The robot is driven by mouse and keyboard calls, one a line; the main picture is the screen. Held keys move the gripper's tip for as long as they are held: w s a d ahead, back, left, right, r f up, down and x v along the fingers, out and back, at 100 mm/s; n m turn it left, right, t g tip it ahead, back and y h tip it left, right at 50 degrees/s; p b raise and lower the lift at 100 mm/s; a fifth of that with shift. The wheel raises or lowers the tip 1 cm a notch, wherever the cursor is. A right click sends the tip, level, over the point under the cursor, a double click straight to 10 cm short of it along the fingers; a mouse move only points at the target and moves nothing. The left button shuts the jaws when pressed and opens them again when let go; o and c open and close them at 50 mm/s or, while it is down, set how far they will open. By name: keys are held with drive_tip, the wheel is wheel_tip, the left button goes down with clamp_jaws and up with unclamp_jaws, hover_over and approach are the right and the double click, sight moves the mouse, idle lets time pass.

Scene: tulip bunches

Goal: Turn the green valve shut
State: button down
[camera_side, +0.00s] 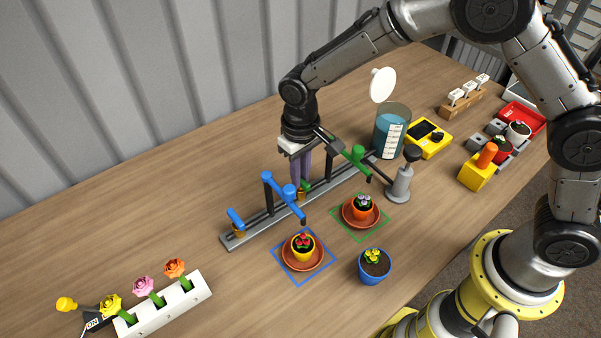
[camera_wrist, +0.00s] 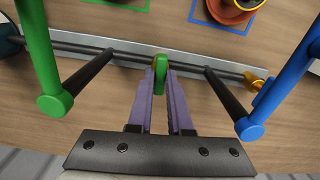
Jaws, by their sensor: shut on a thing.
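The green valve handle (camera_wrist: 161,62) shows between my purple fingertips in the wrist view, standing at the grey rail. In the side view only a bit of its green (camera_side: 306,186) shows beside the fingers, above a brass body. My gripper (camera_side: 301,183) points down and is shut on the handle; its fingers (camera_wrist: 162,78) lie on both sides of it. The green spout (camera_side: 357,155) stands to the right on a dark post and also shows at left in the wrist view (camera_wrist: 45,70). How far the valve is turned is hard to tell.
A blue spout (camera_side: 285,192) and blue valve handle (camera_side: 236,218) stand on the same rail (camera_side: 255,229), left of my gripper. Potted flowers on saucers stand in the blue square (camera_side: 303,283) and green square (camera_side: 370,239). A water tank (camera_side: 389,135) stands behind right.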

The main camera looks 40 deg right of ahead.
drive_tip(key=shift+r+m, duration=0.1)
drive_tip(key=shift+m, duration=0.4)
drive_tip(key=c, duration=0.8)
unclamp_jaws()
drive_tip(key=shift+c, duration=0.2)
wheel_tip(320, 180, up, 14)
